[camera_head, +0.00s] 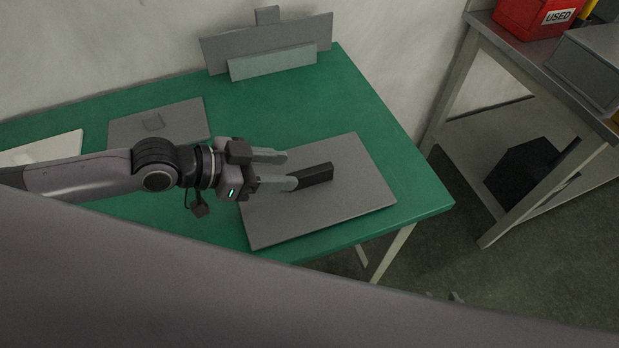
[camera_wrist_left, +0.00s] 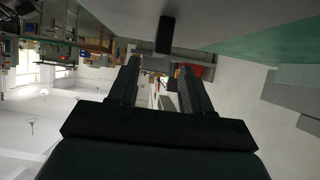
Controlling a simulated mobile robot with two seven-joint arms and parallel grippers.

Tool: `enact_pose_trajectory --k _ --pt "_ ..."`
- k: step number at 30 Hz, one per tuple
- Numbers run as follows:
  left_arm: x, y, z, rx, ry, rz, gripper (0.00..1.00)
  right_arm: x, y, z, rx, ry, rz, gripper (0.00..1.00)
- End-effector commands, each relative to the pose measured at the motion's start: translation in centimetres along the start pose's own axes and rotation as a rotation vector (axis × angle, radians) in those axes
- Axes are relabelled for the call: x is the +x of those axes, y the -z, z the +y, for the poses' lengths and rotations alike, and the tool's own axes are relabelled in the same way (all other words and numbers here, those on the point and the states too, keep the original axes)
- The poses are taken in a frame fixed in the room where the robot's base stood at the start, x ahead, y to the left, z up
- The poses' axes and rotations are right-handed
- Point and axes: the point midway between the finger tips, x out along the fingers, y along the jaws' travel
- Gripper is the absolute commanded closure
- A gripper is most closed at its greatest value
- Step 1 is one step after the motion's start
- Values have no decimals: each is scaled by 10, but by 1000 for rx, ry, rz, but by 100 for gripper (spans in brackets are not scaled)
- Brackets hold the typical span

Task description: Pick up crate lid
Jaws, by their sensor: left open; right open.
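The crate lid (camera_head: 350,205) appears to be the flat grey panel lying on the green table, with a dark bar handle (camera_head: 312,174) on its top. My left gripper (camera_head: 289,169) is over the lid's left part, open and empty, its fingers pointing right toward the handle. The lower finger's tip overlaps the handle's near end in the head view; I cannot tell whether they touch. In the left wrist view the handle (camera_wrist_left: 166,35) shows beyond the open fingers, apart from them, against the grey lid underside of the picture's top (camera_wrist_left: 120,12). My right gripper is not in view.
Another grey panel (camera_head: 180,124) with a small square piece lies left on the green table (camera_head: 300,103). Grey plates (camera_head: 268,45) stand at the back by the wall. A metal bench (camera_head: 545,65) with a red bin (camera_head: 530,15) is at right. A large grey shape covers the foreground.

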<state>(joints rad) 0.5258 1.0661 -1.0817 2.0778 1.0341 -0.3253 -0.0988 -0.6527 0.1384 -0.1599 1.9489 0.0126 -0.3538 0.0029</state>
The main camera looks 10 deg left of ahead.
Motion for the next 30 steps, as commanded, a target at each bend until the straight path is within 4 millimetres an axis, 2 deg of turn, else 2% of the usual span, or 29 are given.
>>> enact_pose_trajectory --k 5,15,25,26,27,30 --pt "13 0 1 -2 -1 1 51 -2 2 0 0 0 -1 57" --pt "50 -2 1 -1 1 0 51 -4 5 0 -1 -1 -1 57" --pt "55 -3 1 0 1 0 51 -4 6 1 -2 -1 2 57" --pt "55 -3 1 0 1 0 58 -4 7 1 -2 -1 2 57" --pt "55 -3 1 0 1 0 71 -4 7 1 -2 -1 2 57" --pt "55 -3 1 0 1 0 100 -4 7 1 -2 -1 3 57"
